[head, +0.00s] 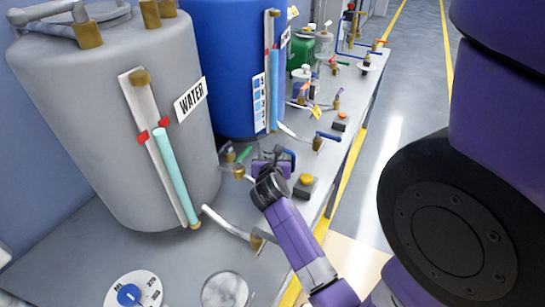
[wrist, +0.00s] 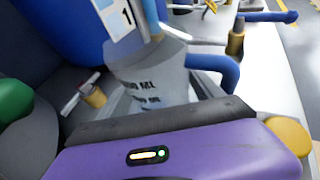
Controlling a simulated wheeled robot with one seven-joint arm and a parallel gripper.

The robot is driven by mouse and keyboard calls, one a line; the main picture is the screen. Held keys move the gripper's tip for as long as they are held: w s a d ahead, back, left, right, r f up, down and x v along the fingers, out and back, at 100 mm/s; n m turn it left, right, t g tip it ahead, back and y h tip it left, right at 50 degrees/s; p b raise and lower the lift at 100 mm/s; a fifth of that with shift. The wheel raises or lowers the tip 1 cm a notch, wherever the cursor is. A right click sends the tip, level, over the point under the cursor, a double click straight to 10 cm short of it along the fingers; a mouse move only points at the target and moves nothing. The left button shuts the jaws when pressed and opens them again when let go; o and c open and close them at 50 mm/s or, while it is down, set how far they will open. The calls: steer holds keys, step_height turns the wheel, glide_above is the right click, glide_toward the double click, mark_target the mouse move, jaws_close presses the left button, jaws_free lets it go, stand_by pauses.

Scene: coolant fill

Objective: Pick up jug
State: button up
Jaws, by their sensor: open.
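The jug (wrist: 155,78) is a translucent grey container with dark ML markings and a blue handle (wrist: 222,68) on its right side. It stands directly in front of my gripper in the wrist view. In the head view my gripper (head: 271,164) hides most of it, and a bit of blue handle (head: 291,156) shows just behind. My gripper is open, low over the grey bench at the jug. The fingertips are hard to make out, and I cannot tell whether they touch the jug.
A grey WATER tank (head: 120,120) and a blue tank (head: 222,70) stand along the wall side. A yellow button box (head: 306,184) is right of my gripper. Pipes and small vessels line the bench further back.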

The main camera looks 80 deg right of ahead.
steer(key=shift+c, duration=0.5)
steer(key=c, duration=1)
